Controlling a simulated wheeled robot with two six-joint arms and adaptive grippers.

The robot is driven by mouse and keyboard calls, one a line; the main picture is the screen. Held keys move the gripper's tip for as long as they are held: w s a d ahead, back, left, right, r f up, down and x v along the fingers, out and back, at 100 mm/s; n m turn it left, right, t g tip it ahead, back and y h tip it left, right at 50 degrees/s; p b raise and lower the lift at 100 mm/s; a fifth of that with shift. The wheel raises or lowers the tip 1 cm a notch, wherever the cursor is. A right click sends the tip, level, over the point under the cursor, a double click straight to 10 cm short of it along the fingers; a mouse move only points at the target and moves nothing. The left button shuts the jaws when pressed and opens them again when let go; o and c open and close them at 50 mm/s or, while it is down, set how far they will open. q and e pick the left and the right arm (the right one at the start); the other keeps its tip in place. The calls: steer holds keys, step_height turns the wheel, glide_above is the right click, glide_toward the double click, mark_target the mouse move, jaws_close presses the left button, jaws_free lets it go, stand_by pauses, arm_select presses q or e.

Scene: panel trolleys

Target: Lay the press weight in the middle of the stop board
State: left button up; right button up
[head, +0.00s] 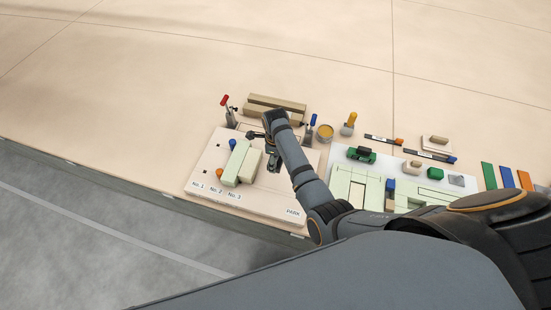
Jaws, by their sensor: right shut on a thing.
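The stop board (205,165) is a pale board at the table's front edge, marked No. 1, No. 2, No. 3 and PARK. My right gripper (272,155) is over the board, just right of the strips, pointing down. It is shut on a small dark thing, mostly hidden by the gripper and wrist. I cannot tell for sure that this is the press weight, or whether it touches the board. My left gripper is not in view.
A red-handled clamp (229,112) and a blue-handled clamp (310,129) stand by the board's back corners, with a beige bar (275,104) between. The table behind is clear.

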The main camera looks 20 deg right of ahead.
step_height(320, 180, down, 3)
steer(key=shift+w+r+b, duration=0.15)
steer(key=shift+r+b, duration=0.05)
steer(key=shift+b, duration=1)
step_height(320, 180, down, 2)
steer(key=shift+f+b, duration=0.1)
steer(key=shift+b, duration=1.15)
steer(key=shift+f, duration=0.25)
steer(key=shift+f+b, duration=0.45)
steer(key=shift+f, duration=0.35)
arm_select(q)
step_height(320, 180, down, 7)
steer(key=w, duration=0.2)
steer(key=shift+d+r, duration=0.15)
arm_select(e)
steer(key=shift+f, duration=0.6)
arm_select(q)
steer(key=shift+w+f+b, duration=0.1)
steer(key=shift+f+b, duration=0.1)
steer(key=shift+b, duration=0.25)
arm_select(e)
steer(key=shift+f, duration=0.4)
steer(key=o, duration=1.9)
